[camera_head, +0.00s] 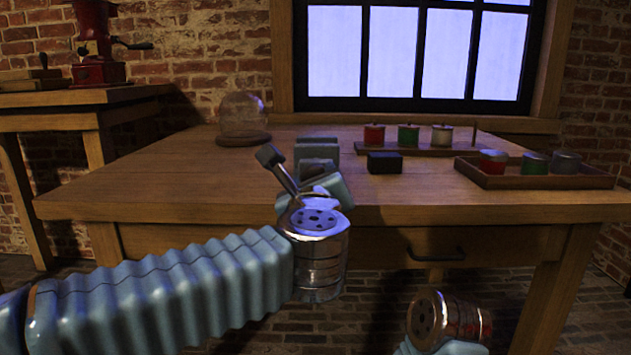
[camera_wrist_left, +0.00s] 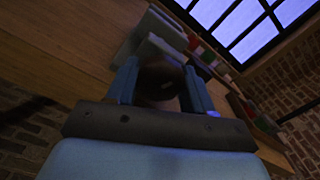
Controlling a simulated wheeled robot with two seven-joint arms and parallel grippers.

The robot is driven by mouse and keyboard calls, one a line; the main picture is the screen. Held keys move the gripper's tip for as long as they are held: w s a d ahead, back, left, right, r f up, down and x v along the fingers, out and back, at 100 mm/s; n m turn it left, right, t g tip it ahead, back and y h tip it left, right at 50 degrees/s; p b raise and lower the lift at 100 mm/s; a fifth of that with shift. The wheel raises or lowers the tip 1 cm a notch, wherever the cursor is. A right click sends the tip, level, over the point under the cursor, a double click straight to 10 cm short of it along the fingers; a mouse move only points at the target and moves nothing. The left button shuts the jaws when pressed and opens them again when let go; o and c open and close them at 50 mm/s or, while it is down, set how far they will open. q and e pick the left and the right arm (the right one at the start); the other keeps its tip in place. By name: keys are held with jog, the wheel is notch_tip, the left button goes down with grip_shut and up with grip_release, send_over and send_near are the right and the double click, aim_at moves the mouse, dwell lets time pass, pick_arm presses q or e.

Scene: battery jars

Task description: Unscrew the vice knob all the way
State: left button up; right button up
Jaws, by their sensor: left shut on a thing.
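The grey vice (camera_head: 317,151) stands at the front edge of the wooden table, left of the middle. It also shows in the left wrist view (camera_wrist_left: 148,38), beyond the fingers. The dark round vice knob (camera_wrist_left: 160,78) sits between the two blue fingers of my left gripper (camera_wrist_left: 160,88). The left gripper is shut on the knob. In the head view my left gripper (camera_head: 320,185) is at the front of the vice, and my own wrist hides the knob and fingertips. Of my right arm only a wrist part shows at the bottom; its gripper is out of view.
A small black block (camera_head: 385,162) lies right of the vice. Behind it a wooden rack (camera_head: 415,150) holds red, green and pale jars. A wooden tray (camera_head: 535,180) with similar jars stands at the right. A glass dome (camera_head: 243,117) stands back left. The table's left part is clear.

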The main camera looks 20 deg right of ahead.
pick_arm(q)
jog(key=shift+n, duration=1.8)
jog(key=o, duration=1)
jog(key=shift+o, duration=0.2)
jog(key=v, duration=1.3)
jog(key=shift+s+a, duration=0.15)
jog(key=shift+s, duration=0.2)
